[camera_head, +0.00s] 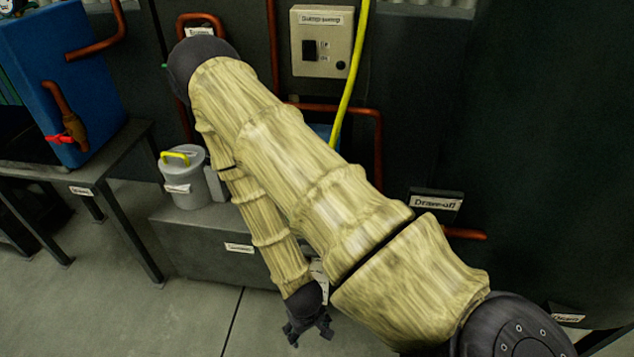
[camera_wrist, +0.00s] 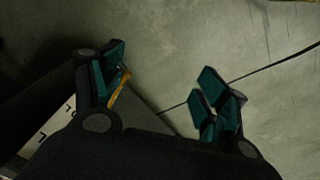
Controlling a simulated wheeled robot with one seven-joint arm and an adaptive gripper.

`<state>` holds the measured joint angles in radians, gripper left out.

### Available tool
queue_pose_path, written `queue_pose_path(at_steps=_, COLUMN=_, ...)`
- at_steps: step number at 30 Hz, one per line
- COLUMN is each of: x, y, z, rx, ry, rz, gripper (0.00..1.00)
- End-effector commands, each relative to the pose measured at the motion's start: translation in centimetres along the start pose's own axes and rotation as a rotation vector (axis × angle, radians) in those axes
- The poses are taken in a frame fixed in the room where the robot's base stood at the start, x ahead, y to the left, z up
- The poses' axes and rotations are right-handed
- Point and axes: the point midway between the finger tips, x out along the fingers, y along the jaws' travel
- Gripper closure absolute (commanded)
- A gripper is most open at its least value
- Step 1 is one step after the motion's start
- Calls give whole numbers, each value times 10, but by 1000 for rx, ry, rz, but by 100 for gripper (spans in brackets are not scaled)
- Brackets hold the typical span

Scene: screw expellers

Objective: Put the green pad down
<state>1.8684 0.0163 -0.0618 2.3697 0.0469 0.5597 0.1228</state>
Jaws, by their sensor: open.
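My gripper (camera_head: 309,334) hangs low at the bottom middle of the head view, in front of the grey plinth and over the floor. In the wrist view my gripper (camera_wrist: 162,82) is open, its fingers well apart, with bare floor showing between them. The finger faces are dark teal-green. I cannot make out a separate green pad in either view. A small orange-yellow piece (camera_wrist: 120,86) shows beside the left finger; I cannot tell what it is or whether it touches.
A grey plinth (camera_head: 215,228) carries a lidded grey pot (camera_head: 184,178) with a yellow handle. A dark table (camera_head: 75,172) with a blue tank (camera_head: 62,80) stands left. A switch box (camera_head: 321,42) and copper pipes are behind. The grey floor (camera_head: 185,320) at front left is clear.

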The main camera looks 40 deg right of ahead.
Motion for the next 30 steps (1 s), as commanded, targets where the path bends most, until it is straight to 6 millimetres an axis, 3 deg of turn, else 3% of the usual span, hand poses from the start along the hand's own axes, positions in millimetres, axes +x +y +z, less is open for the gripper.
queue_pose_path(at_steps=1, x=4, y=-5, z=25, rx=-34, ry=-23, rz=-16, gripper=26)
queue_pose_path(at_steps=3, x=6, y=-12, z=50, rx=-79, ry=-42, rz=-39, gripper=26)
queue_pose_path(at_steps=9, x=6, y=-23, z=88, rx=-149, ry=-65, rz=-78, gripper=26)
queue_pose_path(at_steps=22, x=4, y=-24, z=91, rx=-156, ry=-65, rz=-82, gripper=26)
queue_pose_path(at_steps=30, x=-29, y=-22, z=89, rx=-156, ry=-65, rz=-81, gripper=26)
